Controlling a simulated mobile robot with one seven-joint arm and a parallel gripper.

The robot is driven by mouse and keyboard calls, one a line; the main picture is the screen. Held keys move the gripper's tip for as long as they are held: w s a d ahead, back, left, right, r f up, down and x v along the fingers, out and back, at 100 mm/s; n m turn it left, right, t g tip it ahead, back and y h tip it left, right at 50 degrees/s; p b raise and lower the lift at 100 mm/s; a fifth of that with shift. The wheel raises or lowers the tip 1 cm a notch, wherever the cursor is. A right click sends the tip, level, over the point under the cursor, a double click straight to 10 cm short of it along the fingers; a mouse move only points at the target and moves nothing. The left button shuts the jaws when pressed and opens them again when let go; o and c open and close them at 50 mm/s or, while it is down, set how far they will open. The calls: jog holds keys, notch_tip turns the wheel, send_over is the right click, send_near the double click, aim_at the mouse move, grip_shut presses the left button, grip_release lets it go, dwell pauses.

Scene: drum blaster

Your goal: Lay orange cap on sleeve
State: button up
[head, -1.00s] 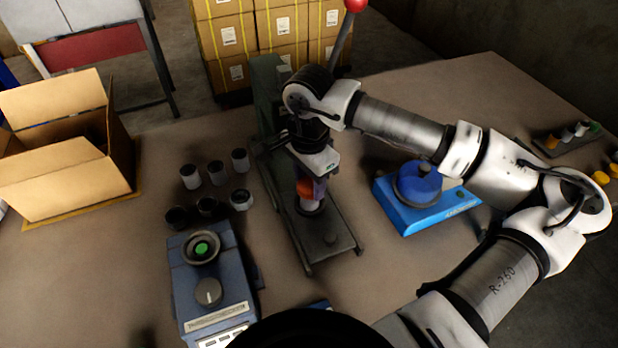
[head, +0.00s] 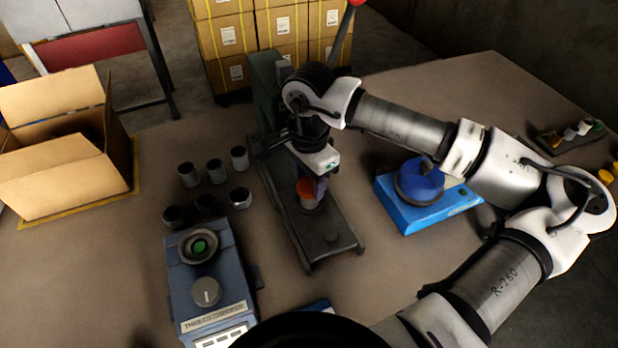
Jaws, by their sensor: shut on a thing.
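The orange cap (head: 306,187) is at the tips of my gripper (head: 311,181), over the base of the green press. My gripper points down and is shut on the cap. A light grey sleeve (head: 309,204) stands upright on the press base directly below the cap. The cap appears at the sleeve's top; I cannot tell whether it is fully seated. My gripper and wrist partly hide the cap's far side.
The press (head: 333,236) stands around my gripper, with its column behind. Several grey sleeves (head: 215,171) stand to the left. A blue-grey device (head: 208,292) is at front left, a blue fixture (head: 425,208) at right, an open carton (head: 62,185) far left.

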jog(key=o, duration=1.5)
jog(key=shift+r+p, duration=1.05)
jog(key=shift+r, duration=1.95)
